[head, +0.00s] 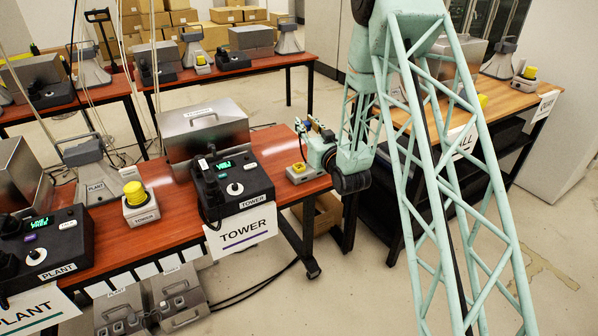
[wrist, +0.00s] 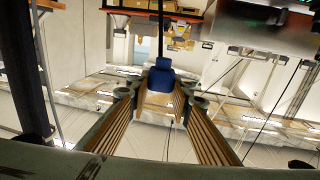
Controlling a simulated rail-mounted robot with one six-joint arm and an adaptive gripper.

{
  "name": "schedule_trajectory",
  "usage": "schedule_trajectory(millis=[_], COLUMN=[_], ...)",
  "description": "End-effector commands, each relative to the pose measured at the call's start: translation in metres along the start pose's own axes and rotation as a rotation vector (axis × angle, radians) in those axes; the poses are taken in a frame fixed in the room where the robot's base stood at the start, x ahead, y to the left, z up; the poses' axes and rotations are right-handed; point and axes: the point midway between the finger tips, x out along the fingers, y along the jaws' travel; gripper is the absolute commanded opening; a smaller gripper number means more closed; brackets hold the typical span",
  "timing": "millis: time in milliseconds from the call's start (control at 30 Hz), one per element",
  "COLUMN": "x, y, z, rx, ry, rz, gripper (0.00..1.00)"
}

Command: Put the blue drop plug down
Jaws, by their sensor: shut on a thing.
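The blue drop plug (wrist: 161,76) is between the two fingers of my gripper (wrist: 160,102) in the wrist view. A dark cord (wrist: 160,25) runs from it toward the top of that picture. My gripper is shut on the plug. The plug is too small there to make out clearly. The gap between gripper and table cannot be judged exactly.
The TOWER phone unit (head: 235,185), a steel case (head: 205,128) and a yellow beacon (head: 134,194) stand left of my gripper. The PLANT unit (head: 45,245) is farther left. A second table (head: 530,100) is at right. Hanging cords (head: 125,60) cross the left side.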

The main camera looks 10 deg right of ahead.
Motion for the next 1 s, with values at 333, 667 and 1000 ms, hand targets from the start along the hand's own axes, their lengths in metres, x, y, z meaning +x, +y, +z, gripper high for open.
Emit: schedule_trajectory(millis=[333, 667, 1000], x=[0.002, -0.019, -0.053], y=[0.018, 0.037, 0.053], z=[0.056, 0.110, 0.157], rx=[0.001, 0.002, 0.002], ry=[0.006, 0.002, -0.010], rz=[-0.182, -0.358, -0.508], gripper=[0.09, 0.09, 0.09])
